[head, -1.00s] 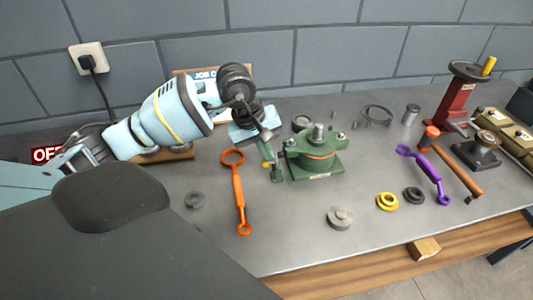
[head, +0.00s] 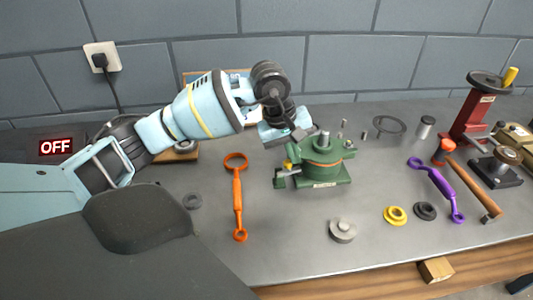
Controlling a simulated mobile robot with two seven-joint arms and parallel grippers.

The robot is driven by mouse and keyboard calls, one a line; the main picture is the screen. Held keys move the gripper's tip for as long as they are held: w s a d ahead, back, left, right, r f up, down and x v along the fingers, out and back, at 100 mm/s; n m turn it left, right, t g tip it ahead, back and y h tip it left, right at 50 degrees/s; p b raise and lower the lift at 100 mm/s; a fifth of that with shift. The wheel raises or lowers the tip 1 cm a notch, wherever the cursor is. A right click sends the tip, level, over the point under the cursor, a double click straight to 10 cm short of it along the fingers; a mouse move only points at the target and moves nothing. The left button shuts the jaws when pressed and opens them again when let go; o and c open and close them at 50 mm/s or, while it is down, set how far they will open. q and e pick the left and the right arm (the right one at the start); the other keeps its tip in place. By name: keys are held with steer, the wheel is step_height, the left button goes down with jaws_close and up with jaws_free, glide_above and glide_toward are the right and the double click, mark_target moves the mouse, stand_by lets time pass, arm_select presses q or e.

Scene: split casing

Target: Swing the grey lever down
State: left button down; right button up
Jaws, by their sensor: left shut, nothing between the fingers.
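The green casing (head: 328,174) stands on the bench, with a grey stud on top and an orange line around its body. I cannot pick out the grey lever for certain; my gripper and wrist cover the area behind the casing's left side. My right gripper is not in view.
An orange wrench (head: 237,200) lies left of the casing. In front are a grey flanged part (head: 342,230), a yellow ring (head: 395,215) and a black ring (head: 425,211). A purple wrench (head: 437,188), a hammer (head: 470,180) and a red stand (head: 468,122) are at right.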

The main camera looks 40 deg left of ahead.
arm_select(q)
steer(key=shift+w+d+f, duration=0.25)
steer(key=shift+w+d, duration=0.2)
steer(key=shift+w, duration=0.05)
steer(key=shift+w+d+g, duration=0.1)
steer(key=shift+g, duration=0.2)
steer(key=shift+w+d+f+g+y+p, duration=0.1)
steer(key=shift+f+g+y+p, duration=0.1)
steer(key=shift+g+y, duration=0.3)
steer(key=shift+w+d+f+g+y+p, duration=0.1)
steer(key=shift+f+g+y+p, duration=0.1)
steer(key=shift+g+y, duration=0.25)
